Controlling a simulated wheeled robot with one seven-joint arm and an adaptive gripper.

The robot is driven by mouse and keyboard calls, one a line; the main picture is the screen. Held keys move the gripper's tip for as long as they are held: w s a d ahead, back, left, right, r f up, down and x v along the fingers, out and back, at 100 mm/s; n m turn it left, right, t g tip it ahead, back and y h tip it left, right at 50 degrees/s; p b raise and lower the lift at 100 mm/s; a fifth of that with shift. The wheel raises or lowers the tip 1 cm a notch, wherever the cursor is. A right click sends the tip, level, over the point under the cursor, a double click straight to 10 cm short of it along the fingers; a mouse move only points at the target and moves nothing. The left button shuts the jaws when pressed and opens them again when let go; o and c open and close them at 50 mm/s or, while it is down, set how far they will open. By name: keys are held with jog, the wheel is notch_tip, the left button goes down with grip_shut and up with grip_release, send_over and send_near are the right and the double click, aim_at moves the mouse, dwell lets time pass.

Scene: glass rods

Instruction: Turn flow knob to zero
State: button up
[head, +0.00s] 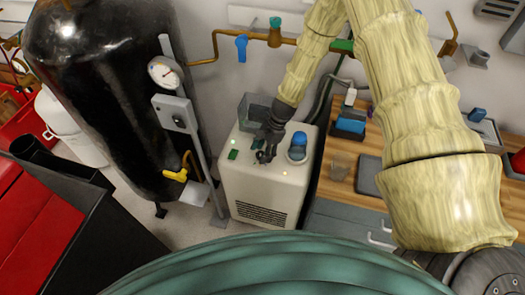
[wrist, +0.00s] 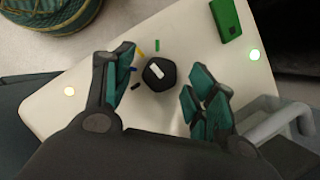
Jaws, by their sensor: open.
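The flow knob is a black, many-sided knob (wrist: 160,75) with a white pointer bar on its top. It sits on the top of a cream-coloured box (head: 270,184). Small coloured marks, green, yellow, blue and black, lie in an arc beside it in the wrist view. My gripper (wrist: 164,73) is open, with one teal-padded finger on the left of the knob and the other on the right. Gaps show between the fingers and the knob. In the head view my gripper (head: 267,150) is low over the box top and largely hides the knob.
The box top carries a green block (wrist: 227,18), small lights (wrist: 254,55), a blue-capped container (head: 298,147) and a clear grey bin (head: 254,109). A large black tank (head: 100,90) with a gauge (head: 165,72) stands to the left. A wooden bench (head: 370,155) lies to the right.

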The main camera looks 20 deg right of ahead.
jog(key=c, duration=1)
jog(key=n+b, duration=0.1)
jog(key=n, duration=0.1)
jog(key=n+g, duration=0.1)
jog(key=n, duration=0.1)
jog(key=shift+w+f+h+b, duration=0.15)
jog(key=shift+h+b, duration=0.15)
jog(key=shift+b, duration=0.1)
jog(key=n, duration=0.2)
jog(key=n+g+h+b, duration=0.1)
jog(key=n, duration=0.1)
jog(key=shift+w+a+g+b, duration=0.15)
jog(key=shift+a+g+b, duration=0.05)
jog(key=shift+g+b, duration=0.1)
jog(key=n+h+b, duration=0.1)
jog(key=n, duration=0.3)
jog(key=shift+a+g, duration=0.1)
jog(key=shift+g, duration=0.3)
jog(key=shift+a+n+h+b, duration=0.15)
jog(key=shift+n+h, duration=0.3)
jog(key=shift+n, duration=0.5)
jog(key=shift+d+n+h+b, duration=0.15)
jog(key=shift+n+h, duration=0.3)
jog(key=shift+n, duration=0.5)
jog(key=shift+a, duration=0.1)
